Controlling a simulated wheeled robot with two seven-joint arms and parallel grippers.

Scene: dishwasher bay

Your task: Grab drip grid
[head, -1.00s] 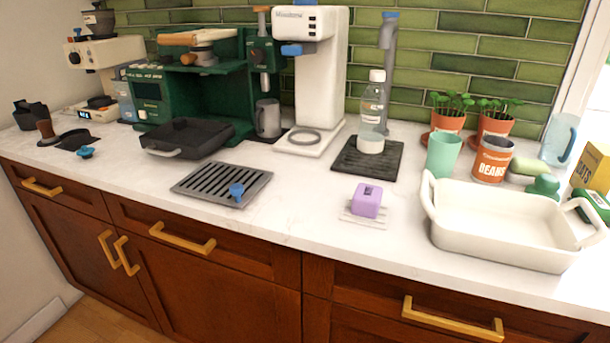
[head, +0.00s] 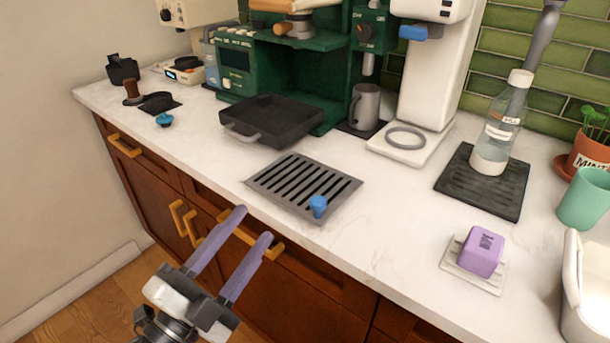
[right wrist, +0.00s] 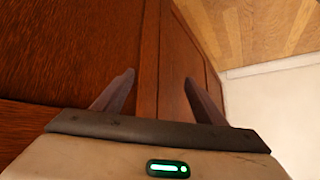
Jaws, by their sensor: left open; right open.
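The drip grid (head: 290,181) is a grey slotted metal plate with a small blue knob (head: 318,206) at its front right corner. It lies flat on the white counter near the front edge. My right gripper (right wrist: 160,85) shows in the right wrist view, open and empty, facing the brown cabinet wood and floor; the grid is not in that view.
A black tray (head: 275,127) sits just behind the grid. The green coffee machine (head: 290,80) stands behind it. A second dark slotted mat (head: 455,180) bears a bottle (head: 498,125). A purple block (head: 482,252) rests at right. Counter between grid and block is clear.

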